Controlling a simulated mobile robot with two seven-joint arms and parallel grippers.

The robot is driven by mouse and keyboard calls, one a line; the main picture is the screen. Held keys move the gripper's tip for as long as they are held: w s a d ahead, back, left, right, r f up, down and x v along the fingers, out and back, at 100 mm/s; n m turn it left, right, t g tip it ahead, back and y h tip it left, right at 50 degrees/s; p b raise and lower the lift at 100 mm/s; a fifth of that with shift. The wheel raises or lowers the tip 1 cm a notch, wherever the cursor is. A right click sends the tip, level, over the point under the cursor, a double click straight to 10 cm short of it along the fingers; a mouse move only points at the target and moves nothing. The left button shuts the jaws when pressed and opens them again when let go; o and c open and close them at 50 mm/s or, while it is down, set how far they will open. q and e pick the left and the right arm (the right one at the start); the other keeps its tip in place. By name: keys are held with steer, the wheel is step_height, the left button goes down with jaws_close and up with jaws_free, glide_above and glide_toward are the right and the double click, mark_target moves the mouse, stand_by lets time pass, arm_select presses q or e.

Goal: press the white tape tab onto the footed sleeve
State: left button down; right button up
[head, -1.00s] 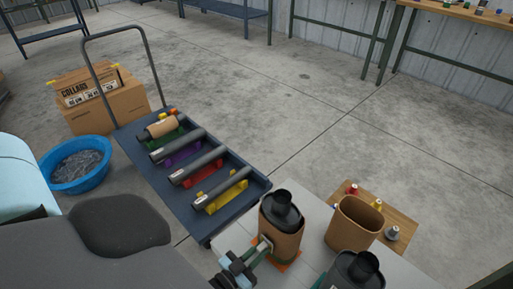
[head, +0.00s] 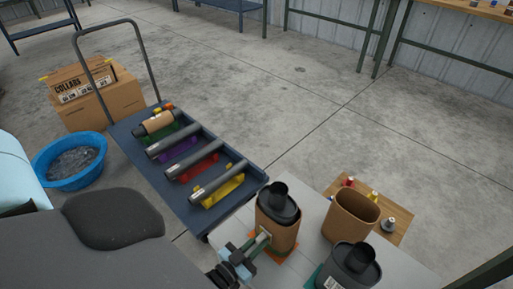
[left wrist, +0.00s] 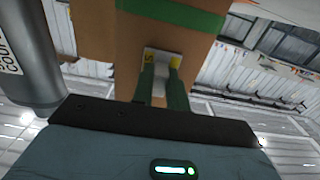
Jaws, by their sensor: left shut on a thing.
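A brown cardboard sleeve (head: 284,236) stands upright around a dark muffler (head: 279,202) on the grey table, over an orange patch. My left gripper (head: 265,237) is at the near left side of this sleeve. In the left wrist view its green fingers (left wrist: 162,82) are shut on a small white tape tab (left wrist: 162,53) with yellow ends. The tab lies against or very close to the sleeve's wall (left wrist: 128,60); I cannot tell whether it sticks. A green band (left wrist: 170,14) crosses the sleeve there. The sleeve's foot is hidden. My right gripper is out of view.
An empty cardboard sleeve (head: 353,218) stands to the right, before a wooden board (head: 399,215) with several small coloured pieces. A second muffler (head: 348,268) stands close at the front right. A blue cart (head: 216,216) with several tubes is at the left.

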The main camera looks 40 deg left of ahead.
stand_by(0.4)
arm_select(q)
steer(key=shift+s, duration=0.5)
steer(key=shift+w, duration=0.45)
stand_by(0.9)
steer(key=shift+s+a+p, duration=0.15)
steer(key=shift+s+p, duration=0.2)
steer(key=shift+s, duration=1.4)
steer(key=shift+s+a+p, duration=0.1)
steer(key=shift+s+p, duration=0.25)
steer(key=shift+s, duration=1.35)
